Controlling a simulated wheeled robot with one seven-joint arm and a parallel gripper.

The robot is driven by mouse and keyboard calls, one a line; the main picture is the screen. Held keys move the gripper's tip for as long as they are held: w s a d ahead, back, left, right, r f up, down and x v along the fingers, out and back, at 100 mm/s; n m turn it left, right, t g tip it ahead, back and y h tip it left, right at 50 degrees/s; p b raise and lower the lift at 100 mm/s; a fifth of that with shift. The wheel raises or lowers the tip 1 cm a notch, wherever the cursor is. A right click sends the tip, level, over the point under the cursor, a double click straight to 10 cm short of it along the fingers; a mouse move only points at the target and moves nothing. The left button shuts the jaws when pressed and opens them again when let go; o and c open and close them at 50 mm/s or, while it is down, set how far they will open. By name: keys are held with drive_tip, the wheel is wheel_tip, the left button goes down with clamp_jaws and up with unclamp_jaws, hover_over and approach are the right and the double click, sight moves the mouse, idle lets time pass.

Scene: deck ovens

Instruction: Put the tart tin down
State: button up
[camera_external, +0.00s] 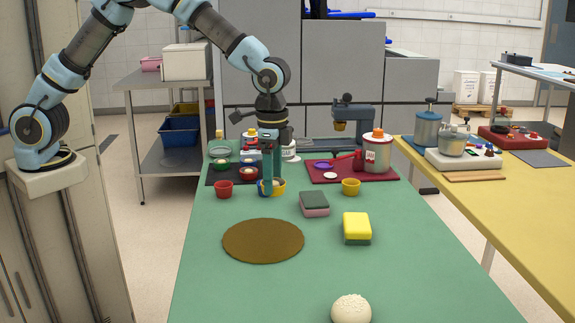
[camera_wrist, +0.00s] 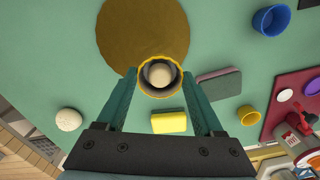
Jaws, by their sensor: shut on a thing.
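A yellow tart tin with a wavy rim (camera_wrist: 144,88) sits between the two fingertips of my gripper (camera_wrist: 160,76) in the wrist view. The fingers are shut on its sides. A pale round lump (camera_wrist: 159,73) lies inside the tin, which looks upright. In the external view my gripper (camera_external: 268,189) points straight down at the far part of the green table, and its fingers partly hide the yellow tin (camera_external: 280,186). I cannot tell whether the tin's base touches the table. A blue tin (camera_wrist: 271,18) stands apart from it in the wrist view.
A round brown mat (camera_external: 263,241) lies nearer the front. A dark-and-pink sponge (camera_external: 314,204), a yellow sponge (camera_external: 357,227) and another yellow tin (camera_external: 351,186) stand to the right. A red tin (camera_external: 223,188) is to the left. A pale dough ball (camera_external: 351,309) is at the front.

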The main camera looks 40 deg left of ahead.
sight(274, 233)
drive_tip(key=shift+s+d+f, duration=0.2)
drive_tip(key=shift+s+d, duration=0.15)
wheel_tip(274, 233, down, 10)
drive_tip(key=p, duration=0.3)
drive_tip(key=shift+r, duration=0.2)
drive_tip(key=shift+f, duration=0.15)
drive_tip(key=o, duration=1.4)
drive_tip(key=shift+c, duration=0.2)
wheel_tip(274, 233, up, 12)
drive_tip(key=b, duration=0.3)
drive_tip(key=shift+r+b, duration=0.2)
drive_tip(key=shift+b, duration=0.15)
